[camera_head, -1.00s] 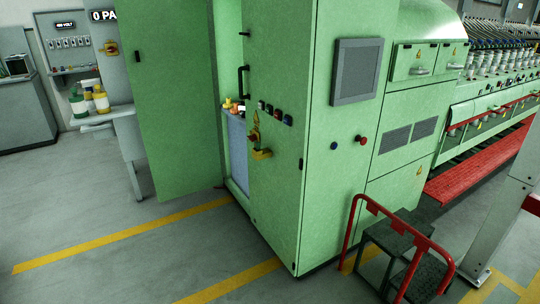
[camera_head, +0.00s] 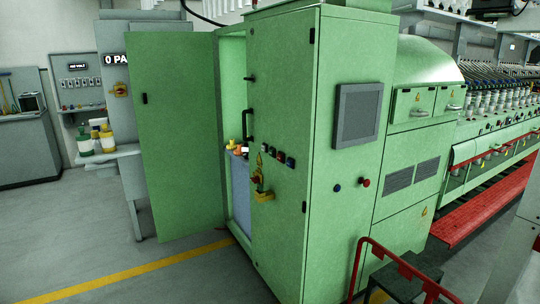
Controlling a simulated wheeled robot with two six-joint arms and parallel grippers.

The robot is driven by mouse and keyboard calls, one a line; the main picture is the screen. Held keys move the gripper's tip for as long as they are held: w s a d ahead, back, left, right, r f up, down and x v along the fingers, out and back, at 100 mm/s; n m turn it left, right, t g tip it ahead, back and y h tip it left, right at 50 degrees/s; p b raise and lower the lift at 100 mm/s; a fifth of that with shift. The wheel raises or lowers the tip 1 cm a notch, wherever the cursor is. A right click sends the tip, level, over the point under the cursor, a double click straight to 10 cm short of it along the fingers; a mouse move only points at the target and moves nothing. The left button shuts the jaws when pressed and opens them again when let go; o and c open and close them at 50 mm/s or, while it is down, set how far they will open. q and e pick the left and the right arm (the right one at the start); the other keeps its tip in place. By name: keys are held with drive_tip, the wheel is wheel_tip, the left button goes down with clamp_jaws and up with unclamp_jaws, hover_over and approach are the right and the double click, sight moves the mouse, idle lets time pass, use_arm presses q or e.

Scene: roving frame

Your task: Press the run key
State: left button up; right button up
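A tall green machine cabinet (camera_head: 285,120) stands in the middle of the view. No label is legible to tell which is the run key. Neither of my grippers is in view.
A green cabinet door (camera_head: 180,130) stands open on the left. Red-railed steps (camera_head: 403,265) stand at the lower right, before the cabinet. A bench (camera_head: 108,154) with bottles is at the left. The grey floor at the lower left is clear.

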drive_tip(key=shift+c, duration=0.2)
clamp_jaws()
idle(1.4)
